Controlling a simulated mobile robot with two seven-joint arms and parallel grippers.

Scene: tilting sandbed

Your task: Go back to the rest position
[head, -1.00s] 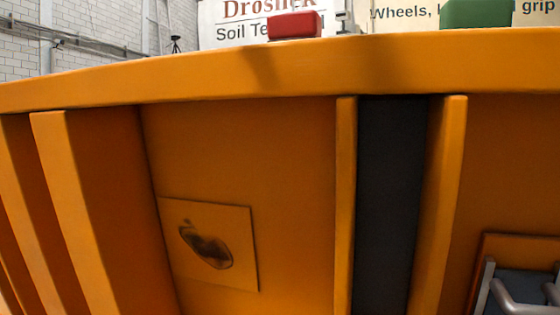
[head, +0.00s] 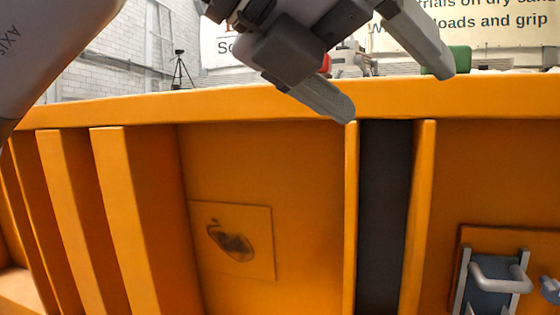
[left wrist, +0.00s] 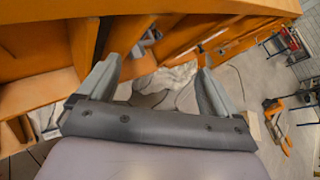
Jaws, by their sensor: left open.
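My left gripper (head: 398,92) comes in from the top left of the head view and hangs in front of the upper rim of the orange sandbed (head: 220,103). Its two grey fingers are spread wide apart with nothing between them. In the left wrist view the same open fingers (left wrist: 155,85) frame the orange sandbed wall (left wrist: 35,45) and the floor beyond. My right gripper is in neither view. The fingers hide part of a red block (head: 326,63) behind the rim.
A green block (head: 458,60) sits behind the rim at the right. A grey handle (head: 500,275) is on the sandbed's front at lower right. A tripod (head: 180,70) stands far back. In the left wrist view, an orange tool (left wrist: 275,120) is on the floor at right.

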